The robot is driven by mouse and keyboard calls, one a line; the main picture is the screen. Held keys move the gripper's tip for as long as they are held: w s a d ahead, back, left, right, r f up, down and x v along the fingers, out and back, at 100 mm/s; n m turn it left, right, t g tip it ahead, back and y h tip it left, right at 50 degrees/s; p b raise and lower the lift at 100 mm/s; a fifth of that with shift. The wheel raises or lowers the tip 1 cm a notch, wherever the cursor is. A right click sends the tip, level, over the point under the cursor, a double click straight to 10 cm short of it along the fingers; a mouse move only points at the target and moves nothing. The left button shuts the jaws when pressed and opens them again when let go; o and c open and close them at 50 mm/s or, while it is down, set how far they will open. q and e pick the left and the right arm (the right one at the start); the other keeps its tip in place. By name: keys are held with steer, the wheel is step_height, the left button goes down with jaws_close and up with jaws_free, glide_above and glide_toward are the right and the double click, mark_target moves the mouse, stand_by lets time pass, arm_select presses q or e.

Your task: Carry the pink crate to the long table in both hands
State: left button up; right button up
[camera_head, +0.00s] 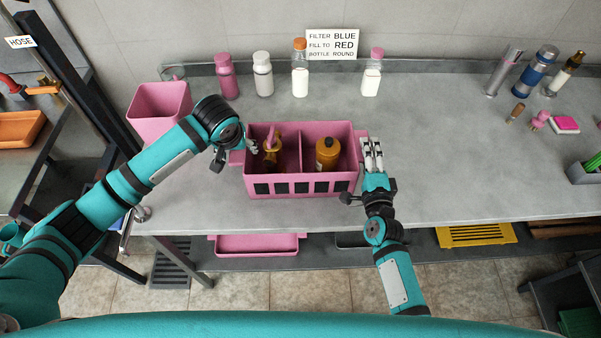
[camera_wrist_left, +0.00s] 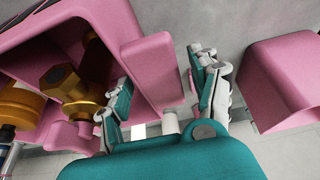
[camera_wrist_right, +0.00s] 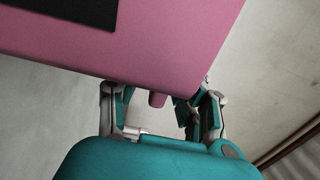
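The pink crate (camera_head: 300,188) stands on the grey worktop near its front edge. It has two compartments: a brass-coloured fitting (camera_head: 270,152) is in the left one and an amber bottle (camera_head: 328,152) in the right one. My left gripper (camera_head: 234,148) is at the crate's left end. In the left wrist view its fingers (camera_wrist_left: 160,100) are apart on either side of the pink handle (camera_wrist_left: 150,65). My right gripper (camera_head: 370,150) is at the right end. In the right wrist view its fingers (camera_wrist_right: 160,110) are apart, with a pink handle tip (camera_wrist_right: 157,99) between them.
A pink bin (camera_head: 160,108) stands left of the crate. Several bottles, including a pink one (camera_head: 227,78), line the wall behind. Small tools and a pink block (camera_head: 564,123) lie at the right. The worktop (camera_head: 460,170) right of my right gripper is clear.

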arm_select(q)
steer(key=shift+r, duration=0.1)
steer(key=shift+r, duration=0.25)
arm_select(e)
steer(key=shift+s+f, duration=0.1)
steer(key=shift+s, duration=0.1)
arm_select(q)
steer(key=v, duration=1.1)
steer(key=shift+s, duration=0.2)
arm_select(e)
steer(key=s, duration=1.1)
steer(key=shift+s+d, duration=0.3)
steer(key=shift+d, duration=0.05)
arm_select(q)
steer(key=shift+r, duration=0.1)
